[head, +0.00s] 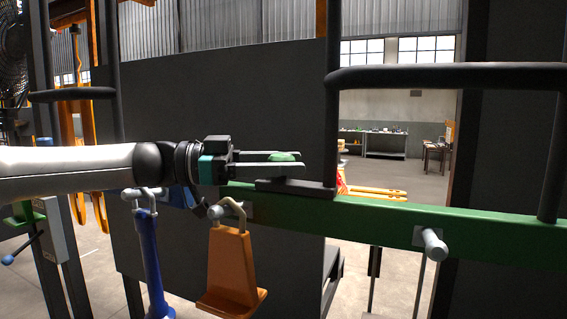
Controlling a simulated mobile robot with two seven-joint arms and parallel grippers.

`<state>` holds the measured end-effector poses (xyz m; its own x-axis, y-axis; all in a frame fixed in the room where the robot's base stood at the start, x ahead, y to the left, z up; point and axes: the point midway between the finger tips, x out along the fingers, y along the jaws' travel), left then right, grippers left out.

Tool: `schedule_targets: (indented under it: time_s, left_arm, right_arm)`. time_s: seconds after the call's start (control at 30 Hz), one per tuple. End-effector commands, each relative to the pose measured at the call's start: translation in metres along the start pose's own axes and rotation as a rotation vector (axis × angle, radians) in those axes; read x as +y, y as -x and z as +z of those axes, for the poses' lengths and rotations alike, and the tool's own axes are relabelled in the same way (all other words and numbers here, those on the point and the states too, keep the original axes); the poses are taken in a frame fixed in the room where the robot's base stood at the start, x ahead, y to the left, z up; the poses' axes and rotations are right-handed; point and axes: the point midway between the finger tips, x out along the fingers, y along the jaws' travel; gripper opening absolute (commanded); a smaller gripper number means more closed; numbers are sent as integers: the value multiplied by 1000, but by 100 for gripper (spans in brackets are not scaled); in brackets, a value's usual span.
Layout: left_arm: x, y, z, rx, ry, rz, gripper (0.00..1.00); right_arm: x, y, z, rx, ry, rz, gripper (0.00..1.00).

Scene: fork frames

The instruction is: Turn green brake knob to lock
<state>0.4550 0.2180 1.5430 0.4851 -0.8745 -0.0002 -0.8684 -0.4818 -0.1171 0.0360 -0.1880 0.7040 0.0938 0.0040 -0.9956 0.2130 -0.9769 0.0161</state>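The green brake knob (284,157) sits above a black mount (297,188) on the green rail, left of the black upright bar. My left gripper (301,163) reaches in level from the left. Its two grey fingers are apart, one on the far side of the knob and one on the near side. The near finger hides the knob's lower part. I cannot tell whether the fingers touch the knob. My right gripper is not in view.
The green rail (380,225) runs right, with a grey peg (431,243) jutting out. An orange hanging tool (231,270) and a blue tool (152,262) hang below my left arm. Black tube bars (450,77) frame the right side. A dark panel (225,100) stands behind.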

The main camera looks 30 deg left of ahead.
Motion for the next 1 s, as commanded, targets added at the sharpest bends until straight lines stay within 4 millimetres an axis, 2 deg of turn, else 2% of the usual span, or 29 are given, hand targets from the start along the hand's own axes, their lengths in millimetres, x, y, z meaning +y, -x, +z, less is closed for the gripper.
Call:
schedule_targets:
  time_s: [0.07,0.43,0.77,1.0]
  left_arm:
    - [0,0,0,0,0,-1,42]
    - [0,0,0,1,0,-1,0]
    - [-1,1,-2,-2,0,-35,0]
    - [-1,1,-4,-13,-1,-145,0]
  right_arm:
    - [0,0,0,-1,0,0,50]
    - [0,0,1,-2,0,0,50]
    - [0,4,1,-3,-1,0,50]
    - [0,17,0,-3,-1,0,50]
